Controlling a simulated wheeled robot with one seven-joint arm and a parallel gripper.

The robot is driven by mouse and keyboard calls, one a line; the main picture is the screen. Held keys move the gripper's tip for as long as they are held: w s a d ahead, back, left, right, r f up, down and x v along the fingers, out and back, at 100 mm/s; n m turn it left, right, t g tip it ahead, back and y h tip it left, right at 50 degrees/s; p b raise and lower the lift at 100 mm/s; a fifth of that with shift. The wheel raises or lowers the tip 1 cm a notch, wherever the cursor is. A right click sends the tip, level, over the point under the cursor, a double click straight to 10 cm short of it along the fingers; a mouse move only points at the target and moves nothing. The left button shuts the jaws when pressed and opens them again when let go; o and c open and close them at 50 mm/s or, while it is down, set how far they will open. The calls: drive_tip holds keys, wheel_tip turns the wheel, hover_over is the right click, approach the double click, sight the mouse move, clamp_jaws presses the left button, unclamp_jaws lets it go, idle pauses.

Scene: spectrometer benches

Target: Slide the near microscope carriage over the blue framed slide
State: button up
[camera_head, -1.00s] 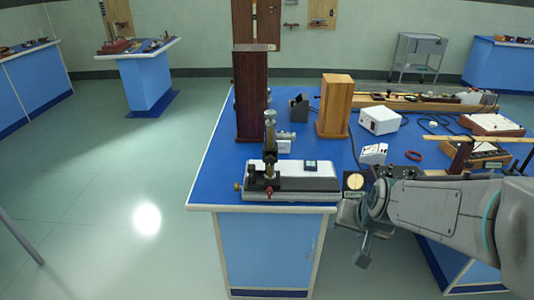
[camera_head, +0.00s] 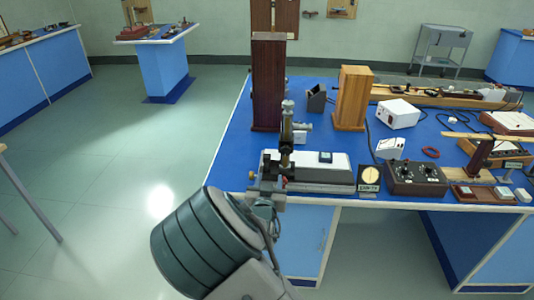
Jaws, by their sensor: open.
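The near microscope (camera_head: 287,135) stands upright on its carriage toward the left end of a white-topped bench (camera_head: 340,172), at the table's front edge. The blue framed slide (camera_head: 325,157) lies on the bench top, to the right of the carriage and apart from it. My gripper (camera_head: 263,203) is open at the front left end of the bench, below and left of the microscope. My arm hides part of the table front, and I cannot tell whether the fingers touch the carriage.
A dark wooden box (camera_head: 268,82) stands behind the microscope, with a lighter wooden box (camera_head: 353,98) to its right. A round-faced meter (camera_head: 370,180) and a black control box (camera_head: 416,178) stand right of the bench. Open floor (camera_head: 130,180) lies to the left.

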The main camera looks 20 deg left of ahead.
drive_tip(key=shift+n+t, duration=0.3)
drive_tip(key=shift+t, duration=0.1)
drive_tip(key=p+x, duration=0.1)
drive_tip(key=x, duration=0.3)
drive_tip(key=a+x, duration=0.1)
drive_tip(key=x, duration=0.4)
drive_tip(key=a+p+x, duration=0.1)
drive_tip(key=x, duration=0.3)
drive_tip(key=shift+a+r+p, duration=0.15)
drive_tip(key=shift+r+p, duration=0.1)
drive_tip(key=shift+p, duration=0.05)
drive_tip(key=shift+c, duration=0.3)
clamp_jaws()
drive_tip(key=shift+y, duration=0.4)
